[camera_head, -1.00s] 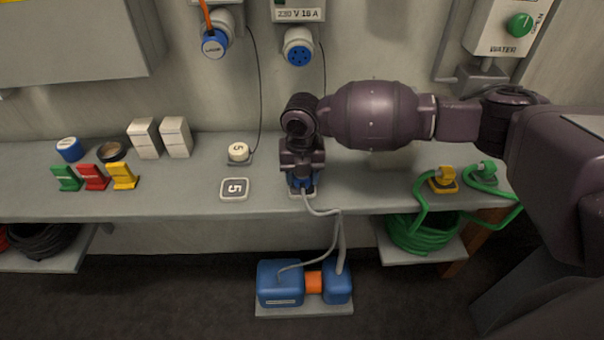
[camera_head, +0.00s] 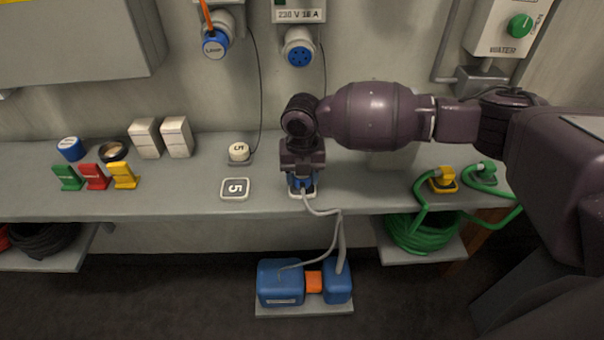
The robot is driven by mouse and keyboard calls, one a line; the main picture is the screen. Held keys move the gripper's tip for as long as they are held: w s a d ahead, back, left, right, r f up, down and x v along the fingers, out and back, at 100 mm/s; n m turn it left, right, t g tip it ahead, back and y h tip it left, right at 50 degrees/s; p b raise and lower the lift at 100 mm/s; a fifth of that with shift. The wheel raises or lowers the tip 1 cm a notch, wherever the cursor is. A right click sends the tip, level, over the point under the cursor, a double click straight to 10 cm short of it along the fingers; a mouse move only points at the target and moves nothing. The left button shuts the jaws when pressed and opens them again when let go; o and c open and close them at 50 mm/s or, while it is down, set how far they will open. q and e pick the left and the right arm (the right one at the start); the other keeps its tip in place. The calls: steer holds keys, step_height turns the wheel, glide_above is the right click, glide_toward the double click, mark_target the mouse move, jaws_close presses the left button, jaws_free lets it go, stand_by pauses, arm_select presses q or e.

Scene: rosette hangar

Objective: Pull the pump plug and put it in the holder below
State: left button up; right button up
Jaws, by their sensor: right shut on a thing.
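The blue pump plug (camera_head: 303,185) is at the front of the bench, low in my right gripper (camera_head: 302,172), which is shut on it. A white-edged holder (camera_head: 303,194) shows just under the plug; the gripper hides most of it, so I cannot tell how far the plug sits in it. A grey cable runs from the plug down to the blue pump (camera_head: 281,283) on the low shelf. My left gripper is not in view.
The bench (camera_head: 200,200) carries a white number 5 tag (camera_head: 235,188), a round 5 cap (camera_head: 239,152), and green, red and yellow clips (camera_head: 123,176) at left. Yellow (camera_head: 443,179) and green hose fittings (camera_head: 485,173) stand at right. My right arm spans the bench's right half.

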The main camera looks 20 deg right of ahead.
steer(key=shift+f, duration=0.45)
steer(key=o, duration=1.3)
steer(key=shift+c, duration=0.2)
step_height(320, 180, up, 11)
steer(key=shift+f+p, duration=0.1)
steer(key=shift+p, duration=0.4)
